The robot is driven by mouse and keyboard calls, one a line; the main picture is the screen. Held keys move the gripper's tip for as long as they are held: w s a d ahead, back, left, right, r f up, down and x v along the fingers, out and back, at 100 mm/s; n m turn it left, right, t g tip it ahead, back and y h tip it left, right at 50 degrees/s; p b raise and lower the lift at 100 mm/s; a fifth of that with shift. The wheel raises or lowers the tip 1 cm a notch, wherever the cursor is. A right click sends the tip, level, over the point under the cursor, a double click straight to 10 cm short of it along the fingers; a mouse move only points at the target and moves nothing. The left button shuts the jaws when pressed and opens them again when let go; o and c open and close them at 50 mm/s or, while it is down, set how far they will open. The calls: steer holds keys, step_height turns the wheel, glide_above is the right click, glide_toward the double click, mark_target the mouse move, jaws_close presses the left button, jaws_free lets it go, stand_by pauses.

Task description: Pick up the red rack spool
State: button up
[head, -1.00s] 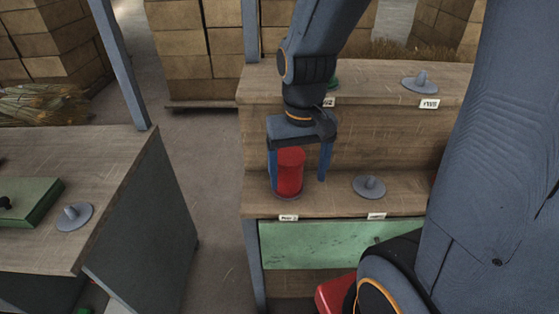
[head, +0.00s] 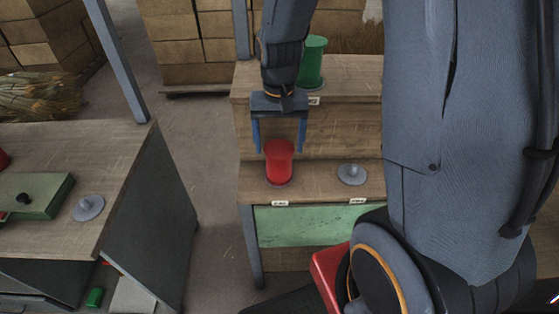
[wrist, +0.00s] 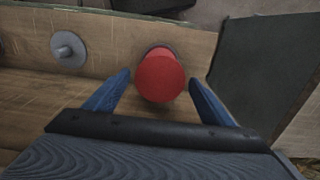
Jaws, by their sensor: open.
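The red rack spool (head: 279,163) stands upright at the left end of the rack's lower shelf (head: 315,188). My gripper (head: 280,148) is open above it, with one finger to each side near the spool's top. In the wrist view the round top of the red spool (wrist: 160,77) shows between and beyond the two open fingertips (wrist: 159,79). The fingers do not appear to grip it; whether either one touches it I cannot tell.
A bare grey peg base (head: 352,174) is right of the spool. A green spool (head: 312,63) stands on the upper shelf behind my gripper. A green drawer front (head: 310,228) lies below. A table (head: 120,160) stands left, with another peg base (head: 88,207).

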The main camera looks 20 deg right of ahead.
mark_target(279, 153)
steer(key=shift+f, duration=1.45)
steer(key=c, duration=1.3)
steer(key=shift+r, duration=0.1)
